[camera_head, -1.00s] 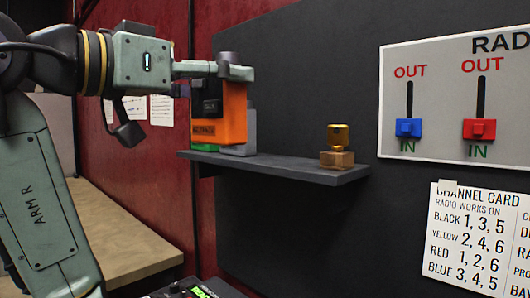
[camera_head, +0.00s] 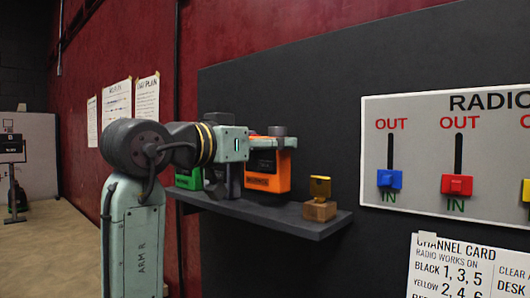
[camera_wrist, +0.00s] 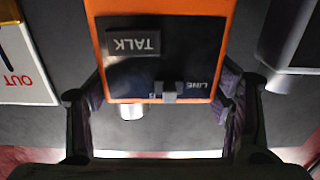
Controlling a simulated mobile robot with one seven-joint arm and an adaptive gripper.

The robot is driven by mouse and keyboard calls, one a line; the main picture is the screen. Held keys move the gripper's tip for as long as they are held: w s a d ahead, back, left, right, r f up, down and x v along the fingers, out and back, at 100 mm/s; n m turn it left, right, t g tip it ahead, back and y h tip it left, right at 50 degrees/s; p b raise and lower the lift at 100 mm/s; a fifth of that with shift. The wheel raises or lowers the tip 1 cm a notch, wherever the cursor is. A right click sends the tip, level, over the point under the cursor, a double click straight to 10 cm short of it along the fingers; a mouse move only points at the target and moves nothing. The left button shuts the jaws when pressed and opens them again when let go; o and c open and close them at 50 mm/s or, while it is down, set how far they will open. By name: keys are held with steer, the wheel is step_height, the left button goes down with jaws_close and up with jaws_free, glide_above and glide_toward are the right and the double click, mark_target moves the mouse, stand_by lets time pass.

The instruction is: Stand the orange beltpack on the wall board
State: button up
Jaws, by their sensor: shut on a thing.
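The orange beltpack (camera_head: 265,170) has a black face and is upright at the shelf (camera_head: 270,216) on the dark wall board (camera_head: 330,120). My gripper (camera_head: 275,140) is shut on its upper part. In the wrist view the beltpack (camera_wrist: 160,12) appears upside down, its TALK and LINE controls showing. The gripper's fingers (camera_wrist: 160,88) lie against both its sides. The beltpack's lower edge is near the shelf top, but I cannot tell whether it touches.
A green beltpack (camera_head: 186,180) stands at the shelf's left end, partly hidden by my arm. A brass-coloured piece on a wooden block (camera_head: 320,210) stands to the right, with a little bare shelf between. A slider panel (camera_head: 440,150) and channel card (camera_head: 440,262) are further right.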

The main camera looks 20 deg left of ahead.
mark_target(260, 160)
steer(key=shift+f+p, duration=0.3)
steer(key=shift+f, duration=1.05)
steer(key=shift+f, duration=0.15)
steer(key=o, duration=1.4)
steer(key=b+v, duration=0.4)
steer(key=v, duration=0.8)
